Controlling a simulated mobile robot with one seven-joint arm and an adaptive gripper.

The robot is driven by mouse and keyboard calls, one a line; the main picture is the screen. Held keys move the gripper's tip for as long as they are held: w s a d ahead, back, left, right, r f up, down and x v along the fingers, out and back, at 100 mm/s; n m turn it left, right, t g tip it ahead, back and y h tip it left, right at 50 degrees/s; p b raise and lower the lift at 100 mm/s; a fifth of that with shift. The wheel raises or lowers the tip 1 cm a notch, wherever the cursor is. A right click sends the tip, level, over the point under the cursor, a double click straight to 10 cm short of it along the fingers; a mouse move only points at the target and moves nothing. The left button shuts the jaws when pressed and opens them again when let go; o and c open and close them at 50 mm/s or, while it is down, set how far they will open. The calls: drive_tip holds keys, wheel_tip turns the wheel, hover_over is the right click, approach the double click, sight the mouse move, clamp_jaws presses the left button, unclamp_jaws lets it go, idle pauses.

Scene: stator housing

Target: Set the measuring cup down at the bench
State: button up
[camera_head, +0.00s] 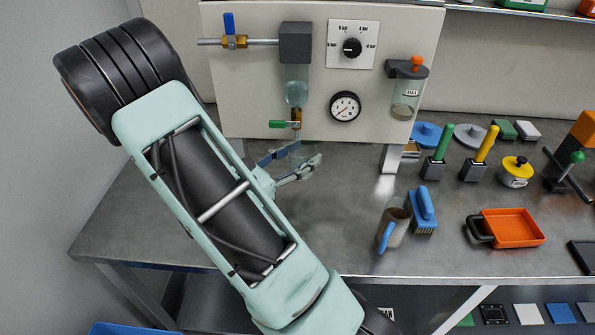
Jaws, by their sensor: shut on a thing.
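My gripper (300,160) reaches in from the lower left, under the left part of the wall panel. It is shut on a small clear vessel, which I take to be the measuring cup (304,150). The cup is see-through and partly hidden by the fingers, so its contents cannot be made out. It is just below the green-handled outlet valve (285,124). The grey metal bench (330,240) extends beneath; I cannot tell whether the cup touches it.
The pale panel (240,100) carries a gauge (345,106) and a dial (352,48). A clear jug with a blue handle (397,228) stands beside a blue brush (424,208). An orange tray (512,228) lies right. The bench front between gripper and jug is clear.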

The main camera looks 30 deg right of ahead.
drive_tip(key=w+f, duration=0.1)
drive_tip(key=f, duration=0.1)
drive_tip(key=w+d+f, duration=0.1)
drive_tip(key=w+f, duration=0.1)
drive_tip(key=shift+w+d+f+b, duration=0.1)
drive_tip(key=shift+f+b, duration=0.05)
drive_tip(key=shift+f, duration=0.75)
drive_tip(key=shift+w+f+b, duration=0.1)
drive_tip(key=shift+f+b, duration=0.05)
drive_tip(key=shift+f, duration=0.7)
drive_tip(key=shift+f, duration=0.2)
drive_tip(key=o, duration=1.2)
drive_tip(key=shift+c, duration=0.2)
drive_tip(key=shift+r, duration=0.15)
